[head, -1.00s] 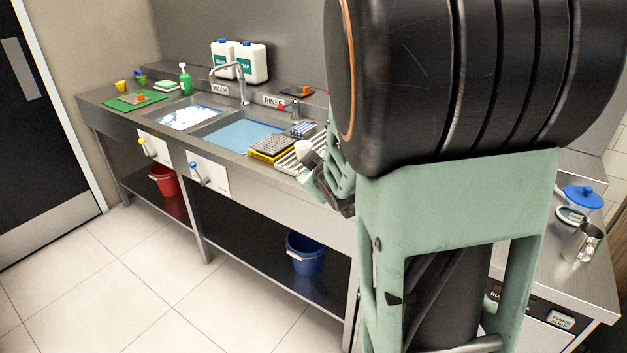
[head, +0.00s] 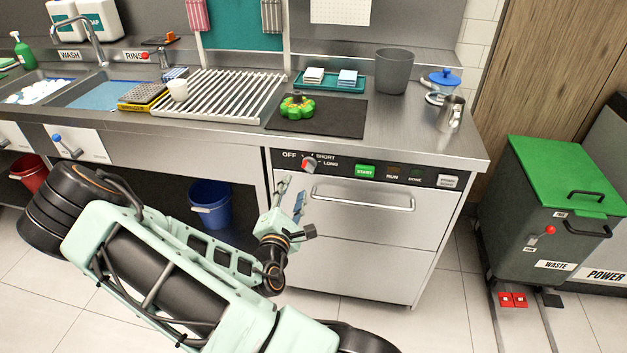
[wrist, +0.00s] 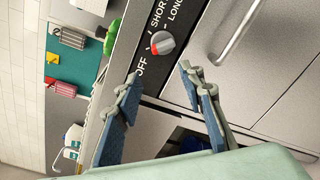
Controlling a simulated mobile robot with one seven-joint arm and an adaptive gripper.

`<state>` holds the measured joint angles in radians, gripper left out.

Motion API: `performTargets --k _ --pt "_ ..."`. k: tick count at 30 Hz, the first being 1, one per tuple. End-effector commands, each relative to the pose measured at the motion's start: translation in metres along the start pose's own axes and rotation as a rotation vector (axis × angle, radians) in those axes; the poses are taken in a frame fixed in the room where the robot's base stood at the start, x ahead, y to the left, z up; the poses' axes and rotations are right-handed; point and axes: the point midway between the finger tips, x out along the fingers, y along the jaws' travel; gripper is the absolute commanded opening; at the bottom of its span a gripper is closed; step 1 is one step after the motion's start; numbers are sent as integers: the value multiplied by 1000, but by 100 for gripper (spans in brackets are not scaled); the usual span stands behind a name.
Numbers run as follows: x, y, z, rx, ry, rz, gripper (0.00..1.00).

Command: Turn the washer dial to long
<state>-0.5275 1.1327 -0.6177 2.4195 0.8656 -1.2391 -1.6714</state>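The washer dial (head: 309,165) is a round grey knob with a red mark, on the black control strip of the steel washer (head: 372,215). OFF, SHORT and LONG are printed around it. In the wrist view the picture is turned sideways, and the dial (wrist: 163,42) shows just beyond the fingertips. Its red mark is on the side near OFF; the exact setting is hard to tell. My gripper (head: 292,194) is open and empty, in front of the washer, below and left of the dial. In the wrist view my gripper (wrist: 159,73) has both fingers apart, not touching the dial.
A door handle bar (head: 362,198) sticks out right below the strip. A green START button (head: 366,170) is right of the dial. On the counter above are a dark mat (head: 340,122) and a green-and-orange item (head: 297,106). A blue bucket (head: 211,203) stands behind my arm.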

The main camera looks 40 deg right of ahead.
Motion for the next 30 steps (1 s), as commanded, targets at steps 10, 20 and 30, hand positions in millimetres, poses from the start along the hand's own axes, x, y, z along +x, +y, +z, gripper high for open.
performTargets --k 10,20,30 --pt "15 -11 13 -103 -59 23 36" --pt "76 -9 16 -102 -57 23 36" --pt "104 -8 16 -104 -54 24 36"
